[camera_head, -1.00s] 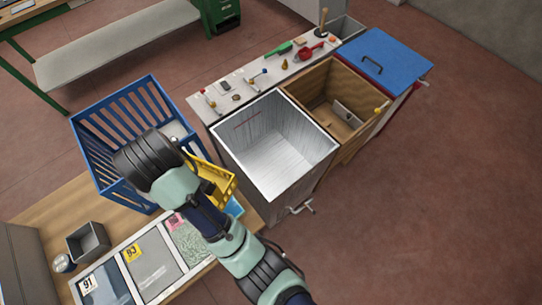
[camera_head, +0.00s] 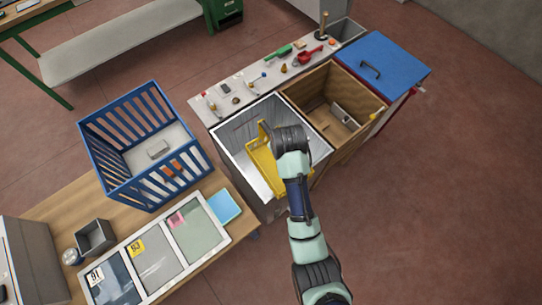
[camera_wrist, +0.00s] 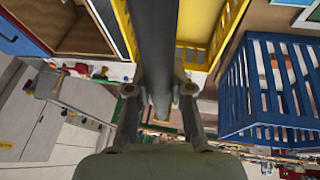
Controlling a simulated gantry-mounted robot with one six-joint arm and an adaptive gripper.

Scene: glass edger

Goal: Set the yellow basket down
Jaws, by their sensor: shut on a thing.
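The yellow basket (camera_head: 262,170) is over the open metal tank (camera_head: 225,150) in the head view, within the outline of its mouth. I cannot tell how far it is above or below the rim. My gripper (camera_head: 266,131) is at the basket's upper end and is shut on it. In the wrist view, the basket's yellow sides (camera_wrist: 205,30) show at the top, on both sides of a dark grey bar that runs down between the fingers of my gripper (camera_wrist: 161,98). The bar hides the exact grip and much of the basket.
A wooden-walled tank (camera_head: 355,128) and a blue lid (camera_head: 385,65) stand to the right. A ledge with small tools (camera_head: 240,88) runs behind. A blue slatted crate (camera_head: 100,160) is on the left, near glass panels (camera_head: 155,262) and a grey box (camera_head: 95,237) on the wooden bench.

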